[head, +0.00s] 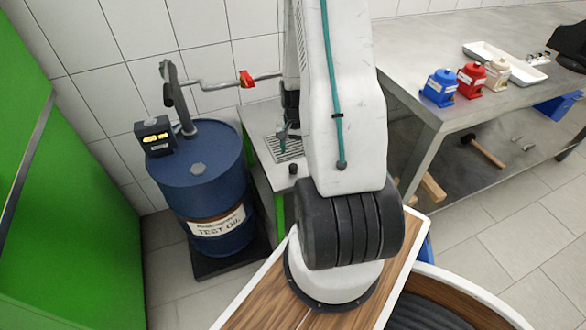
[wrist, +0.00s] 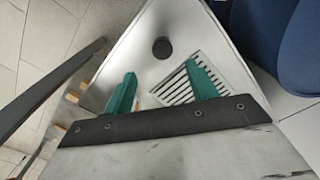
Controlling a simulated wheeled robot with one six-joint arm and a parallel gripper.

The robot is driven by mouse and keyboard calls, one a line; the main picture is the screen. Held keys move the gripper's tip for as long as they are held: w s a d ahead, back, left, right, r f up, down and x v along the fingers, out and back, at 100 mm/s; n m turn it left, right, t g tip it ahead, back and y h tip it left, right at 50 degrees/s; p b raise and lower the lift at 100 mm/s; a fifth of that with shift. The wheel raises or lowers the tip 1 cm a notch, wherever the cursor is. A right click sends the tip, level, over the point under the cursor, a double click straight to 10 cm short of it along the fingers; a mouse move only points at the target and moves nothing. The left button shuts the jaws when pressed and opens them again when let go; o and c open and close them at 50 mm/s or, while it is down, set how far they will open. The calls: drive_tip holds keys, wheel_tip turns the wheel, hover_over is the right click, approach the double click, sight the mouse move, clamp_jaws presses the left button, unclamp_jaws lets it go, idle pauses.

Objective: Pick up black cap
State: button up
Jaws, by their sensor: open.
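The black cap (wrist: 162,46) is a small dark round piece on a grey metal bench top (wrist: 195,22). In the head view the black cap (head: 292,169) stands near the front of the small bench beside the barrel. My gripper (wrist: 160,88) has two green fingers spread apart with nothing between them. In the wrist view the cap lies beyond the fingertips, roughly midway between them, and the fingers do not appear to touch it. In the head view my gripper (head: 283,137) is partly hidden behind my arm, above the bench near the drain grate.
A slotted drain grate (wrist: 190,82) lies beside the cap. A blue oil barrel (head: 201,180) with a hand pump and red-handled pipe (head: 246,78) stands left of the bench. A steel workbench (head: 420,50) on the right holds blue, red and cream containers and a white tray (head: 512,72).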

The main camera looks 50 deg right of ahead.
sight(293, 166)
drive_tip(key=f, duration=0.7)
drive_tip(key=shift+w+a+f, duration=0.15)
drive_tip(key=shift+a+f, duration=0.05)
drive_tip(key=shift+f, duration=0.2)
drive_tip(key=c, duration=1)
